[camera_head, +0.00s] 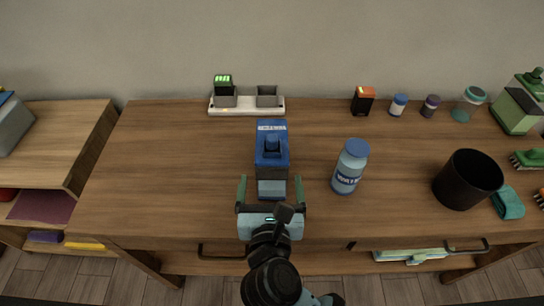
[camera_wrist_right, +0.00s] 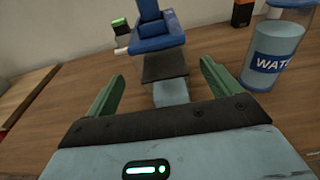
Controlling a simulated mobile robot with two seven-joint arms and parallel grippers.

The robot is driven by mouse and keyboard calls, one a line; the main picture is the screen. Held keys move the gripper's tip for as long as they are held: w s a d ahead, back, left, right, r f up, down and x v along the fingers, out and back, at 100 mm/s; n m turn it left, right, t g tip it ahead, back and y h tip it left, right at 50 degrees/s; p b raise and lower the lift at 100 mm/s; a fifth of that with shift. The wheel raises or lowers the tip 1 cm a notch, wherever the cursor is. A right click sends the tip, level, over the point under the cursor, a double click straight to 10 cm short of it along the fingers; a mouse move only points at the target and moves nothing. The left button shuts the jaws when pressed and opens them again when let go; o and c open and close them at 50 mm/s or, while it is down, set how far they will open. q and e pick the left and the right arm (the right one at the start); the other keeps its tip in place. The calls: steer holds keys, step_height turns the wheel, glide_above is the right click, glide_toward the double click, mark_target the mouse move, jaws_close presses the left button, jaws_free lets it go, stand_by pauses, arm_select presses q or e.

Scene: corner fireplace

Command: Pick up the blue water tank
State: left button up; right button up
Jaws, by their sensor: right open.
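A blue boxy device (camera_head: 271,143) with a blue upper part and a grey lower part stands on the wooden table, straight ahead of my right gripper (camera_head: 270,184). The gripper is open, its two green fingers apart, one to each side of the device's near end. In the right wrist view the device (camera_wrist_right: 158,40) appears between and beyond the fingers; I cannot tell whether they touch it. A clear blue bottle (camera_head: 346,175) with a blue lid stands right of the gripper. Its label starts "WAT" in the right wrist view (camera_wrist_right: 277,55). My left gripper is not in view.
A white charger (camera_head: 246,112) with a green-lit battery (camera_head: 223,82) stands at the back. A black-orange battery (camera_head: 363,100) and small jars (camera_head: 398,104) stand back right. The table's left side is clear.

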mark_target(272, 174)
steer(key=shift+w+f, duration=0.15)
steer(key=shift+w, duration=0.75)
steer(key=shift+w+f, duration=0.1)
steer(key=shift+w, duration=0.75)
steer(key=w, duration=0.2)
steer(key=w+f, duration=0.1)
steer(key=w, duration=0.1)
steer(key=shift+d+p, duration=0.1)
steer(key=shift+p, duration=0.3)
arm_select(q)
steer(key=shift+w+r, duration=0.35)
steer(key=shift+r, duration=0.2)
arm_select(e)
steer(key=shift+c, duration=0.4)
